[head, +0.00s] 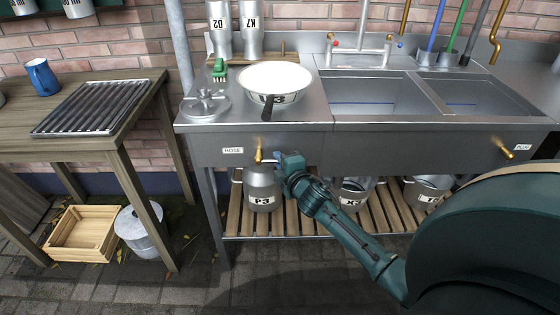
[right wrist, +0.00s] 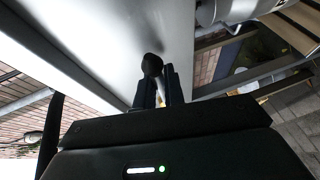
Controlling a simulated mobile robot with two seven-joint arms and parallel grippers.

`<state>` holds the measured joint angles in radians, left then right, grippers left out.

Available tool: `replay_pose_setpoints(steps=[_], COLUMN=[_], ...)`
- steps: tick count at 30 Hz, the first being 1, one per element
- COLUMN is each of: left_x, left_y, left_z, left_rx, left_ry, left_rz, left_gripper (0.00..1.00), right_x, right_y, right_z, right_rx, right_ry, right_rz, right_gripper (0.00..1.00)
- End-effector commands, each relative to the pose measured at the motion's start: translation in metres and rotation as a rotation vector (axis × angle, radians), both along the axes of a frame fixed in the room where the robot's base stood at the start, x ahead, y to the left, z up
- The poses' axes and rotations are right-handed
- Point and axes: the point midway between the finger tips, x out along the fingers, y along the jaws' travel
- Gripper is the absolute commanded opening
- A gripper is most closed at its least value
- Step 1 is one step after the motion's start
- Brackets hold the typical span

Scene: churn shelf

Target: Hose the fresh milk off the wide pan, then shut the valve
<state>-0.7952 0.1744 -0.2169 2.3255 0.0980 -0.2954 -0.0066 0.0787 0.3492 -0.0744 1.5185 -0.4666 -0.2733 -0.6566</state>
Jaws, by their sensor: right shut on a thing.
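The wide pan (head: 290,98) stands on the left drainboard of the steel sink unit, its dark handle pointing to the front. Its inside looks white all over; I cannot tell milk from enamel. The valve (head: 259,156) is a small brass fitting on the front panel, beside the HOSE label (head: 233,150). My right gripper (head: 281,160) is at this valve and shut on its lever, whose dark knob (right wrist: 152,65) shows between the fingers (right wrist: 160,88) in the right wrist view. I see no water stream. My left gripper is not in view.
A lidded metal vessel (head: 204,105) and a green brush (head: 219,70) stand left of the pan. Two sink basins (head: 370,95) lie to the right. Cans, including one marked C3 (head: 262,190), stand on the slatted shelf below. A second brass valve (head: 505,153) is at the right.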

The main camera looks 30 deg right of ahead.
Motion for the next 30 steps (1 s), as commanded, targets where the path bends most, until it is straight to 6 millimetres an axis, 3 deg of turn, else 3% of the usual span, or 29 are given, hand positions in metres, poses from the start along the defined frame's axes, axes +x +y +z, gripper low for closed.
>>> replay_pose_setpoints(steps=[17,23,30], left_x=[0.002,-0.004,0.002], left_y=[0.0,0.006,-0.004], left_z=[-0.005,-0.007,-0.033], left_rx=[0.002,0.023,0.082], left_ry=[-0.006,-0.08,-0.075], left_rz=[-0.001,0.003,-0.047], left_gripper=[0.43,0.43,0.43], right_x=[0.0,0.001,0.003], right_y=[0.0,0.002,0.005], right_z=[-0.005,-0.023,-0.029], right_rx=[0.022,0.193,0.376], right_ry=[-0.012,-0.116,-0.23], right_rz=[-0.001,-0.002,0.0], right_gripper=[0.0,0.0,0.0])
